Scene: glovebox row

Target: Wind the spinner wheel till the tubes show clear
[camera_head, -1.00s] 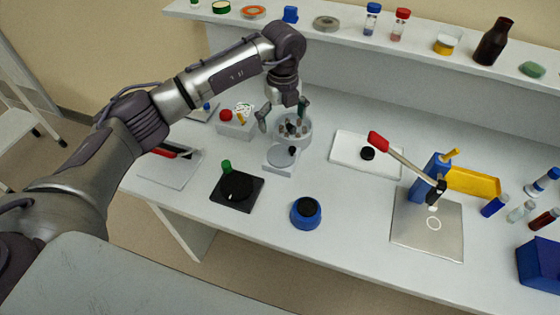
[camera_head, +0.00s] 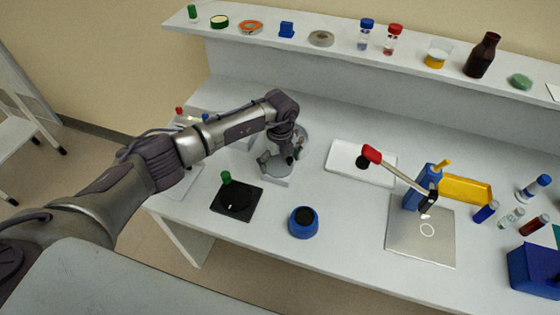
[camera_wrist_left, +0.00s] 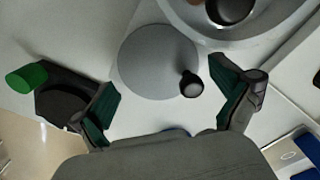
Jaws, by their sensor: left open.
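The spinner (camera_head: 273,178) is on the bench, mostly covered by my left gripper in the head view. In the left wrist view its flat grey wheel (camera_wrist_left: 150,60) shows with a small black knob (camera_wrist_left: 191,84) near the rim. The rim of its round tube bowl (camera_wrist_left: 262,35) is at the top, with a dark round shape inside; whether the tubes are clear cannot be told. My left gripper (camera_head: 280,160) is open over the wheel, its green-padded fingers (camera_wrist_left: 170,108) on either side of the knob with gaps. My right gripper is not in view.
A black device with a green-topped post (camera_head: 227,178) and a blue round holder (camera_head: 304,222) stand in front. A white tray (camera_head: 343,170) and a red-handled lever press (camera_head: 400,245) are to the right. A shelf with bottles runs along the back.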

